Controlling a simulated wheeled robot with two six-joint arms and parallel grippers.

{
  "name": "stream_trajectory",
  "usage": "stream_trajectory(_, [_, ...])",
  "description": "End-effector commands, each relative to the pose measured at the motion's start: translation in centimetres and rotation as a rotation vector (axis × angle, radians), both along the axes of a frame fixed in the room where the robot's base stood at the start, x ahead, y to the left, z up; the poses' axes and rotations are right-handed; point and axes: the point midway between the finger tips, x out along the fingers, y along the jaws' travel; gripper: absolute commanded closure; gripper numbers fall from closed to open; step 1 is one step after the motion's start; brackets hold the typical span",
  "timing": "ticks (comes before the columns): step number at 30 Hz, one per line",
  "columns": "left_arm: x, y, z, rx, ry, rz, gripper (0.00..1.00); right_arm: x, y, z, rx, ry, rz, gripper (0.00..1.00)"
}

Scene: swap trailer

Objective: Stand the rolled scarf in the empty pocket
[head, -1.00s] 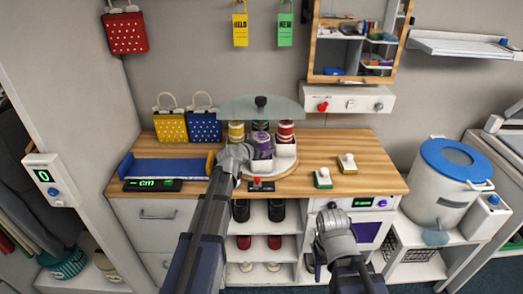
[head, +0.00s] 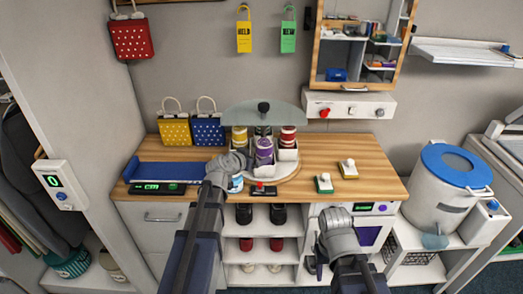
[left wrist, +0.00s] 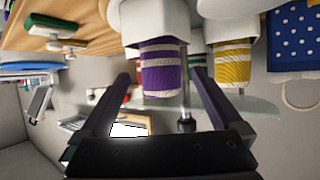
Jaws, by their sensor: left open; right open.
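A purple rolled scarf (head: 264,152) with pale stripes stands upright in a front pocket of the white pocket holder (head: 287,154); it also shows in the left wrist view (left wrist: 163,68). A yellow rolled scarf (head: 239,138), a red one (head: 288,137) and a dark green one (head: 262,131) stand in the holder too. My left gripper (head: 244,157) is open just left of the purple scarf, its fingers spread to either side, with no clear contact. My right gripper (head: 337,218) is open and empty, low before the cabinet. The holder's front left is partly hidden by my left gripper.
A blue tray (head: 172,172), yellow bag (head: 174,130) and blue bag (head: 208,129) stand left. The right counter end is clear.

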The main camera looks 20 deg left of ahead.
Motion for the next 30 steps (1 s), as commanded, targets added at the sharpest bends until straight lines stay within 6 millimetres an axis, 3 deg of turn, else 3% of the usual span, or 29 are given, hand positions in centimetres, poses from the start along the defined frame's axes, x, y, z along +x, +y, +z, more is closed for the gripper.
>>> stream_trajectory(1, [-1.2, 0.2, 0.9, 0.000, 0.000, 0.001, 0.00, 0.0, 0.0, 0.9, 0.000, 0.000, 0.000, 0.50])
stream_trajectory(7, [-3.4, 0.7, 1.8, -0.001, 0.000, 0.000, 0.00, 0.0, 0.0, 1.8, 0.000, 0.000, 0.000, 0.50])
stream_trajectory(21, [-4.2, 0.4, 1.8, -0.002, 0.011, -0.010, 0.00, 0.0, 0.0, 2.0, 0.000, 0.000, 0.000, 0.50])
stream_trajectory(23, [-4.7, -1.2, 1.2, -0.004, 0.044, -0.040, 0.00, 0.0, 0.0, 2.0, 0.000, 0.000, 0.000, 0.50])
stream_trajectory(26, [-6.8, -6.4, -1.1, -0.006, 0.177, -0.134, 0.00, 0.0, 0.0, 2.0, 0.000, 0.000, 0.000, 0.50])
stream_trajectory(30, [-13.5, -14.6, -5.9, 0.044, 0.497, -0.253, 0.00, 0.0, 0.0, 2.0, 0.000, 0.000, 0.000, 0.50])
